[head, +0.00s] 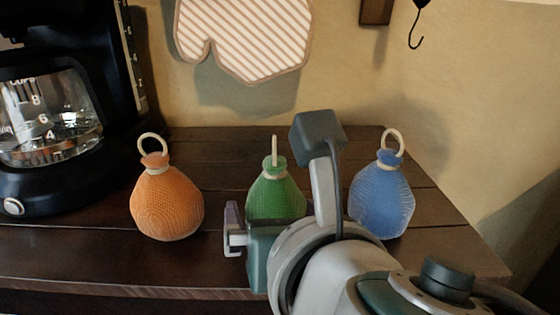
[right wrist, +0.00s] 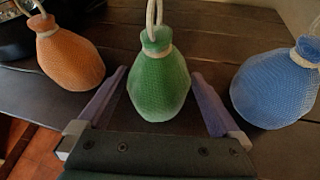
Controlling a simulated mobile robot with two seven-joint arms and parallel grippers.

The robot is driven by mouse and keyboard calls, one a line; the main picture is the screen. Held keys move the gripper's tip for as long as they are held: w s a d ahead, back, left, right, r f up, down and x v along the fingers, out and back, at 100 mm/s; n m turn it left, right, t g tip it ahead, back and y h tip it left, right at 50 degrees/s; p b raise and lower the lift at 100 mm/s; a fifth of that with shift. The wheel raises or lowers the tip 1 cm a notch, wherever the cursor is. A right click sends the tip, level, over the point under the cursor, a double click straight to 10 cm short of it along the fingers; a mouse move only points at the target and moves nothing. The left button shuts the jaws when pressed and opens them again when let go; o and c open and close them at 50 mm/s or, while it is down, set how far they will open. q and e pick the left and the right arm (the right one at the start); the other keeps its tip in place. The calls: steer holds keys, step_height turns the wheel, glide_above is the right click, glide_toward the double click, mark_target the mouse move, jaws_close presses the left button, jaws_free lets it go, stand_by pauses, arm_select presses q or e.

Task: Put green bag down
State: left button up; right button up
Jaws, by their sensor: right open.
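The green bag (head: 276,192) stands upright on the dark wooden shelf (head: 330,150), with a pale ring loop on top. In the head view its lower part is hidden behind my right gripper (head: 238,235). In the right wrist view the green bag (right wrist: 158,82) is whole, resting on the shelf just ahead of the open right gripper (right wrist: 157,98). One purple finger is on each side of its lower part, with gaps on both sides. The right gripper holds nothing. My left gripper is not in view.
An orange bag (head: 167,203) stands to the left and a blue bag (head: 382,198) to the right, both upright. A coffee maker (head: 50,175) with a glass jug is at the far left. A striped oven mitt (head: 245,38) hangs on the wall behind.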

steer(key=p+v, duration=0.3)
steer(key=v, duration=0.8)
steer(key=s+d+f+m+g+h, duration=0.1)
steer(key=s+d+f+m+g, duration=0.1)
steer(key=m, duration=0.9)
steer(key=s+d+f+m+g+h, duration=0.1)
steer(key=s+d+f+m+g, duration=0.2)
steer(key=m, duration=0.9)
steer(key=s+d+f+m+g, duration=0.3)
steer(key=s+d+m, duration=0.4)
steer(key=d+m, duration=0.4)
steer(key=shift+m+g+h, duration=0.4)
steer(key=shift+m+g, duration=0.2)
steer(key=shift+s+r, duration=0.1)
